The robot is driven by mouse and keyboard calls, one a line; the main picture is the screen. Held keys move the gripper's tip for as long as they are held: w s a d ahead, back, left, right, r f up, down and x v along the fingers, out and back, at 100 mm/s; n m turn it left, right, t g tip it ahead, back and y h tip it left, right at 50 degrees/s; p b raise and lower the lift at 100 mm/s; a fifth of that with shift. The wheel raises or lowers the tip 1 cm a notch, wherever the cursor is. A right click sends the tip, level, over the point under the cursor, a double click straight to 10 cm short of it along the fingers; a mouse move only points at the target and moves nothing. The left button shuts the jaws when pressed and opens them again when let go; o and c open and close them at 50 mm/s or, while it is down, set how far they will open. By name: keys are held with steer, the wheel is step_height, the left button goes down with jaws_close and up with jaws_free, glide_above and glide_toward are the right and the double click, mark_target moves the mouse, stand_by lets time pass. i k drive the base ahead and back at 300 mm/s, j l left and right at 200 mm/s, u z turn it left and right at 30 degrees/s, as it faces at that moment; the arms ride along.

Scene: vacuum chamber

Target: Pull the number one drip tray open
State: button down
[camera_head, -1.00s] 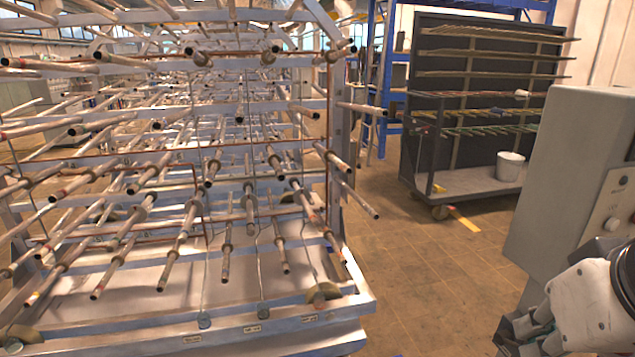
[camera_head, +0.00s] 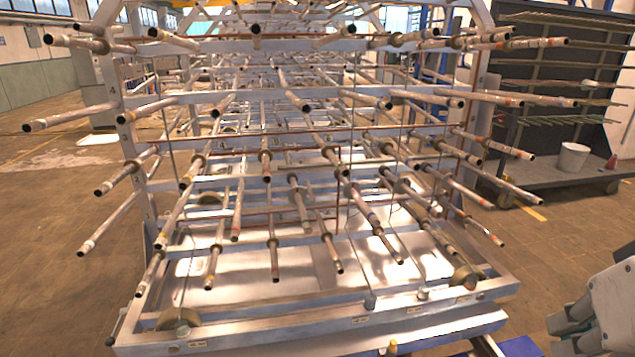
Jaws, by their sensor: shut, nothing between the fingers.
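A large metal rack (camera_head: 318,98) with several rows of protruding tubes fills the middle of the view. At its base lie shiny metal drip trays (camera_head: 240,287), inside and below the front frame rail. Small labels sit along that rail, but they are too small to read, so I cannot tell which tray is number one. A small knob (camera_head: 392,346) shows at the lower front edge. My gripper (camera_head: 562,340) is at the lower right, shut and empty, apart from the rack and to the right of its front corner. Part of it is cut off by the frame edge.
Open tiled floor (camera_head: 55,200) lies left of the rack. A dark wheeled rack (camera_head: 545,95) with a white bucket (camera_head: 573,158) stands behind at the right. Tube ends project toward me above the trays. A blue piece (camera_head: 520,347) lies low at the right.

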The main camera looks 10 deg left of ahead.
mark_target(245, 276)
steer(key=k+j, duration=0.1)
steer(key=j, duration=0.35)
steer(key=k+j, duration=0.15)
steer(key=j, duration=0.25)
steer(key=k+j, duration=0.1)
steer(key=j, duration=0.35)
steer(key=k+j, duration=0.1)
steer(key=j, duration=0.35)
steer(key=k+j+z, duration=0.1)
steer(key=j, duration=0.35)
steer(key=k+j, duration=0.15)
steer(key=j, duration=1.45)
steer(key=j+z, duration=0.1)
steer(key=j, duration=1.15)
steer(key=i+j, duration=0.15)
steer(key=j, duration=0.15)
steer(key=i+j, duration=0.2)
steer(key=j, duration=0.15)
steer(key=i+j, duration=0.15)
steer(key=j, duration=0.15)
steer(key=i+j, duration=0.2)
steer(key=j+z, duration=0.05)
steer(key=j, duration=0.05)
